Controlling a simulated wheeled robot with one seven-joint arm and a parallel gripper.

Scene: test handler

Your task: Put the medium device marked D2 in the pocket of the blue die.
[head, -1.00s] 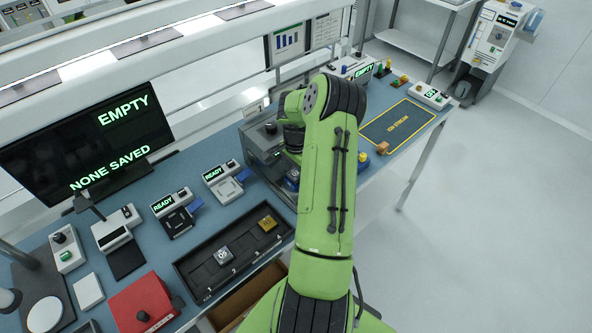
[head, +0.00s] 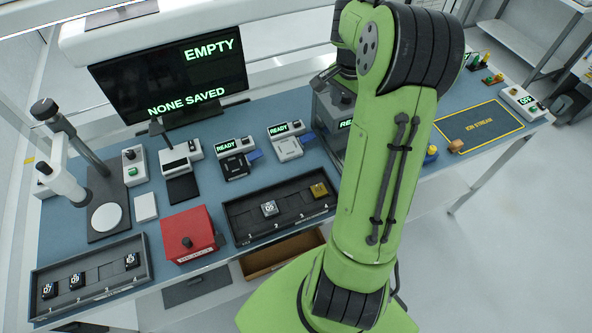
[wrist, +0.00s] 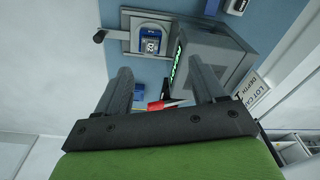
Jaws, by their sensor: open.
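In the wrist view, a blue die (wrist: 151,28) sits on a light grey fixture with a dark lever at its left. A small device (wrist: 150,44) with a white mark, which looks like D2 but is small, lies at the die. I cannot tell whether it is fully seated in the pocket. My gripper (wrist: 164,72) is open, with nothing between its fingertips; the device lies beyond them in the picture. In the head view my arm hides my gripper.
A grey box-shaped unit (wrist: 214,58) with a green display stands right of the fixture. A black tray (head: 236,209) holds a grey device and a gold one. Another tray (head: 130,272) at front left holds several devices. A red box (head: 188,234) stands between them.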

